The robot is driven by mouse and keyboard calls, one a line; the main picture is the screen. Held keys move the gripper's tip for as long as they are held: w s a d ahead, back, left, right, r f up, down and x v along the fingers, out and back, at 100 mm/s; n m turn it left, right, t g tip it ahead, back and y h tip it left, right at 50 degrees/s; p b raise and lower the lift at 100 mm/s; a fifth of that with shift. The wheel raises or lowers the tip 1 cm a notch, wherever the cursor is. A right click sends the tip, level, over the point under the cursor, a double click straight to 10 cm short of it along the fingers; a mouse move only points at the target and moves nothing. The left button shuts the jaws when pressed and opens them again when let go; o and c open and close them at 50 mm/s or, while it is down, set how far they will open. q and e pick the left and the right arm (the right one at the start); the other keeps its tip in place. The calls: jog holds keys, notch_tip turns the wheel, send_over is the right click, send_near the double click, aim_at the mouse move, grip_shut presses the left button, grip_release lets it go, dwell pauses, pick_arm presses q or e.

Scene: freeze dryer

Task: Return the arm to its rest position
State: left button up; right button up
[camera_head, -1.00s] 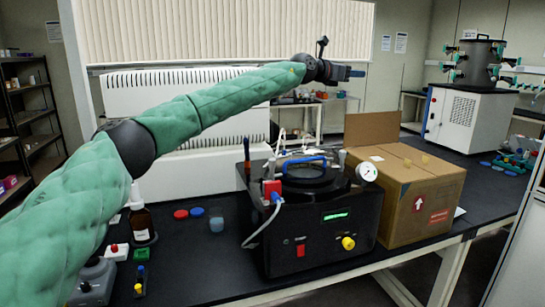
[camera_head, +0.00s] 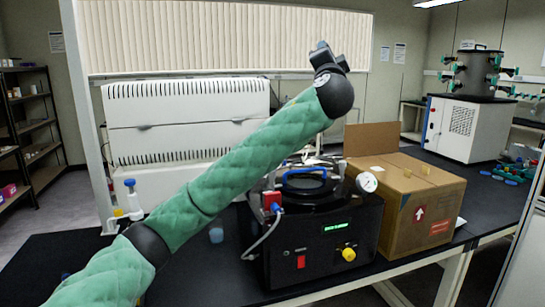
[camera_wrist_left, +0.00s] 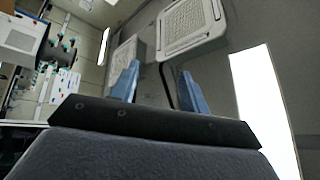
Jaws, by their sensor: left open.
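My left arm comes in from the lower left of the head view, in a green padded sleeve. It reaches up and to the right, and its wrist and left gripper (camera_head: 322,50) are raised in front of the window blinds, above the bench. In the left wrist view the two blue fingers of the left gripper (camera_wrist_left: 158,88) stand apart with nothing between them. Behind them are the ceiling and a ceiling unit. My right gripper is in neither view.
A black freeze dryer (camera_head: 310,247) with a blue handle stands on the black bench below the arm, beside a cardboard box (camera_head: 408,205). A white machine with a dark drum (camera_head: 463,125) stands at the back right. The arm covers part of the bench's left side.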

pick_arm(q)
jog(key=s+a+f+n+g, duration=0.35)
jog(key=s+a+f, duration=0.4)
jog(key=f, duration=1.05)
jog(key=s+a+f+n+g, duration=0.3)
jog(key=s+a+f+g, duration=0.45)
jog(key=f, duration=1.15)
jog(key=s+a+f+n+g, duration=0.25)
jog(key=s+a+f, duration=0.45)
jog(key=f, duration=1.1)
jog(key=s+a+f+n+g+y, duration=0.1)
jog(key=s+a+f+g, duration=0.1)
jog(key=s+a+f, duration=0.5)
jog(key=s+f+n+g+y, duration=0.15)
jog(key=s+f, duration=0.35)
jog(key=f, duration=0.7)
jog(key=s+f+g, duration=0.2)
jog(key=s+f, duration=0.4)
jog(key=s, duration=0.3)
jog(key=s+f+g, duration=0.2)
jog(key=s+f, duration=0.4)
jog(key=s, duration=0.4)
jog(key=shift+s+a+f+h, duration=0.2)
jog(key=shift+a+h, duration=0.1)
jog(key=shift+h, duration=0.15)
